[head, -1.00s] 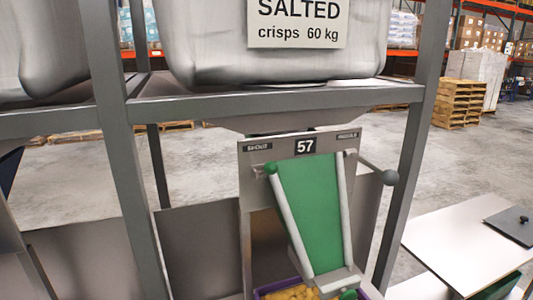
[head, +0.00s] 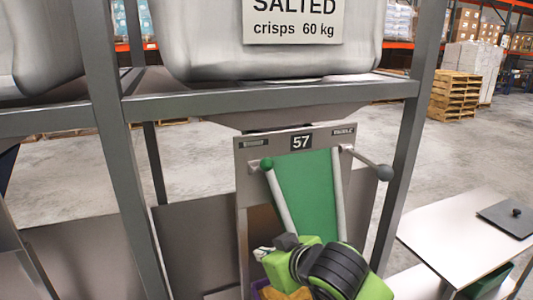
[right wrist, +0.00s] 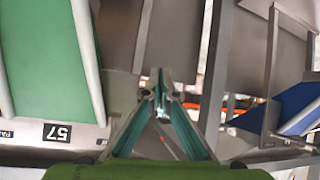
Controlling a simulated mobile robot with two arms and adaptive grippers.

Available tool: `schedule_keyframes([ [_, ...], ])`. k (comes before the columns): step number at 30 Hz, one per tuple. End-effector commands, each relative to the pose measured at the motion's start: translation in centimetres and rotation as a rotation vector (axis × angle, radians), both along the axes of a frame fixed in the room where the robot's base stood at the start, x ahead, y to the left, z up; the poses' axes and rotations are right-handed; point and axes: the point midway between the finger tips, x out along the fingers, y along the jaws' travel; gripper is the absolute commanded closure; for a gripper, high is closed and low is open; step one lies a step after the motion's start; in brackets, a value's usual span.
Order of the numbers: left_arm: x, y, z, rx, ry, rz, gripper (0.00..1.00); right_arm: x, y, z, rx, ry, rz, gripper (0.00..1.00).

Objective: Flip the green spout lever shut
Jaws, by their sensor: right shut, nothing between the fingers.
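A weigher panel (head: 245,185) marked 57 stands below the SALTED hopper (head: 205,60), with a sloping green chute (head: 312,185) between two pale rails. A green ball knob (head: 267,164), the green spout lever's end, sits at the chute's upper left. A grey ball on a rod (head: 384,172) sticks out at the upper right. My right gripper (head: 263,252) is shut and empty, in front of the chute's lower left, below the green knob and apart from it in the picture. In the right wrist view its closed fingers (right wrist: 160,95) show beside the green chute (right wrist: 45,60). My left gripper is out of view.
A grey frame post (head: 110,150) stands left of the panel and another (head: 408,150) right of it; a crossbar (head: 270,100) runs above. A purple crate with yellow contents is mostly hidden behind my arm. A side table (head: 450,225) is at right.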

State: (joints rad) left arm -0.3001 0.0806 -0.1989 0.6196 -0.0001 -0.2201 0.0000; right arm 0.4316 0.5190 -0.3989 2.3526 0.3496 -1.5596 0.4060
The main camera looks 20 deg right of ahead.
Motion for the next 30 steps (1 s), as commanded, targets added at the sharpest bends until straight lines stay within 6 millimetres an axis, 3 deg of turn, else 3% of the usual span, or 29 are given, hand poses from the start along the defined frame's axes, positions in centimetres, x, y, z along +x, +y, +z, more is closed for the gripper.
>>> schedule_keyframes([
  [1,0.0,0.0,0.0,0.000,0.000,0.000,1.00,0.9,-0.2,2.1,-0.005,-0.036,-0.001,1.00],
  [9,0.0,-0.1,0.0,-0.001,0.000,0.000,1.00,3.9,-1.5,12.0,-0.006,-0.180,-0.028,1.00],
  [18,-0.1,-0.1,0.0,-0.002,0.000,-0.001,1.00,4.7,-3.7,21.6,0.010,-0.305,-0.084,1.00],
  [24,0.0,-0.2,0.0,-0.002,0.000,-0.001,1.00,4.6,-4.5,24.4,0.021,-0.341,-0.106,1.00],
  [30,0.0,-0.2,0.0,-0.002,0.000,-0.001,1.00,4.5,-4.7,24.8,0.024,-0.345,-0.109,1.00],
])
